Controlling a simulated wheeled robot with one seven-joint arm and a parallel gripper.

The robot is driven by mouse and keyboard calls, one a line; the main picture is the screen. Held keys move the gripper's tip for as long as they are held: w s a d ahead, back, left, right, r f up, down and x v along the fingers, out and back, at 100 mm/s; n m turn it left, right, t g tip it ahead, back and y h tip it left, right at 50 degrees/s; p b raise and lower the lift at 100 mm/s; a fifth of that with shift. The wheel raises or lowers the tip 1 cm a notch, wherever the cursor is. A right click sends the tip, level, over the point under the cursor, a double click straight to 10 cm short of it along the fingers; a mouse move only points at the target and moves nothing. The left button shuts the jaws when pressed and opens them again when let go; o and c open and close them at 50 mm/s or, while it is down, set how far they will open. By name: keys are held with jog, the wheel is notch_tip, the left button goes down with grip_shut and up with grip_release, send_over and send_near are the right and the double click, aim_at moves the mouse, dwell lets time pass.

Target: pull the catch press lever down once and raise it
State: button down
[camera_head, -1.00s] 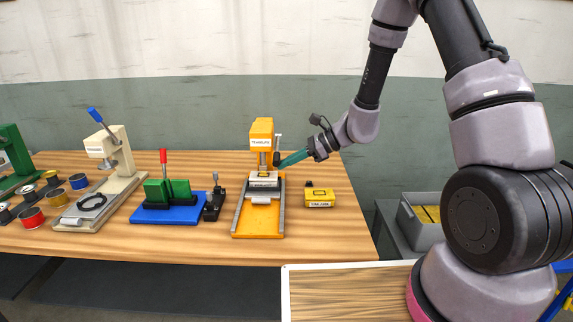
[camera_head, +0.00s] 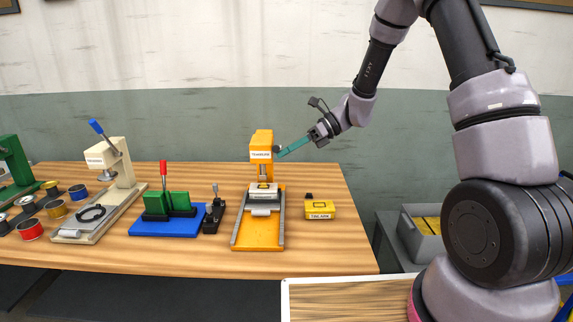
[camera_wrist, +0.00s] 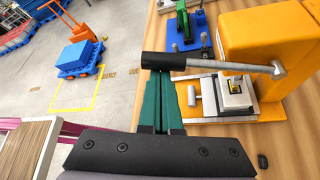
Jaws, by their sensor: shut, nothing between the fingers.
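The yellow press (camera_head: 262,146) stands on the table with its yellow base toward me; its small label is hard to read. Its lever is a grey bar (camera_wrist: 225,66) with a black grip (camera_wrist: 165,65), sticking out roughly level from the press. In the head view the black grip (camera_head: 276,149) shows near the press's upper part. My gripper (camera_wrist: 163,80) is shut and empty, its teal fingertips right at the grip, which partly covers them. In the head view my gripper (camera_head: 280,154) reaches in from the right. I cannot tell whether fingers and grip touch.
Left of the press are a small black lever device (camera_head: 214,212), a blue fixture (camera_head: 168,226) with green blocks and a red-handled lever, and a cream press (camera_head: 122,160) with a blue handle. A yellow block (camera_head: 320,210) lies to the right. A grey bin (camera_head: 419,235) stands beyond the table's right end.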

jog(key=w+r+m+g+y, duration=0.1)
jog(key=w+r+m+g, duration=0.3)
jog(key=w+r+m, duration=0.1)
jog(key=shift+w+r+y, duration=0.3)
jog(key=shift+w+r, duration=0.2)
jog(key=shift+r, duration=0.9)
